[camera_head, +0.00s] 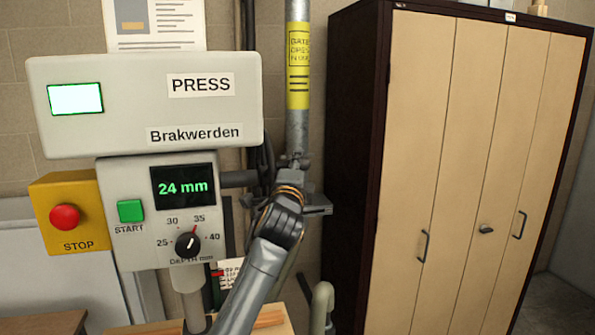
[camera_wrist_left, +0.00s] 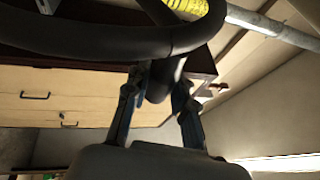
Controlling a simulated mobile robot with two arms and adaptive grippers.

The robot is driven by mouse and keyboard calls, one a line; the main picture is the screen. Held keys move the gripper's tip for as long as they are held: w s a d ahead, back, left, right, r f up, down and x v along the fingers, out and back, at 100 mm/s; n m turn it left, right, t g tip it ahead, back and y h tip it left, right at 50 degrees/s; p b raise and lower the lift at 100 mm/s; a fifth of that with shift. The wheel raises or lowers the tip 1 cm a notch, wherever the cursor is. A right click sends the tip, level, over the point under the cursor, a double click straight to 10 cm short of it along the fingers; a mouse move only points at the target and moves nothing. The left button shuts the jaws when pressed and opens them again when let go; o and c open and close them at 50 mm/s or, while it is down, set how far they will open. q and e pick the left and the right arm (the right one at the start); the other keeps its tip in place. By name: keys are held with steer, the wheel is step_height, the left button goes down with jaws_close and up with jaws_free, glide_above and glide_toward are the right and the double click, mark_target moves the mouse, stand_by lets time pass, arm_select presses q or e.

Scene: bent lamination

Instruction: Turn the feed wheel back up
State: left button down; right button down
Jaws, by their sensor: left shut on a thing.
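My left gripper (camera_head: 297,163) is at the right side of the press (camera_head: 150,105), its arm rising from the bottom of the head view. In the left wrist view its blue fingers (camera_wrist_left: 157,88) are shut on a dark grip that hangs at the thick black curved rim of the feed wheel (camera_wrist_left: 100,42). In the head view the wheel shows only as dark edge-on parts (camera_head: 265,160) beside the gripper, mostly hidden. The press display (camera_head: 183,187) reads 24 mm. The depth knob (camera_head: 188,244) points near 35. My right gripper is not in view.
A metal pole with a yellow label (camera_head: 299,65) stands right behind the gripper. A tall cabinet with beige doors (camera_head: 480,170) fills the right. A green START button (camera_head: 131,211) and a red STOP button (camera_head: 65,217) are at the left.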

arm_select(q)
steer(key=shift+w+a+r, duration=0.15)
steer(key=shift+w+r, duration=0.15)
steer(key=shift+r, duration=0.3)
steer(key=shift+w+a+r, duration=0.1)
steer(key=shift+w+r, duration=0.2)
steer(key=shift+r, duration=0.3)
steer(key=shift+w+a+r, duration=0.2)
steer(key=shift+w+r, duration=0.4)
steer(key=shift+w, duration=0.1)
steer(key=shift+w+a+r, duration=0.2)
steer(key=shift+w+r, duration=0.35)
steer(key=shift+w, duration=0.15)
steer(key=c, duration=1.1)
jaws_free()
steer(key=shift+s, duration=0.1)
steer(key=shift+f, duration=0.15)
steer(key=shift+v, duration=3.7)
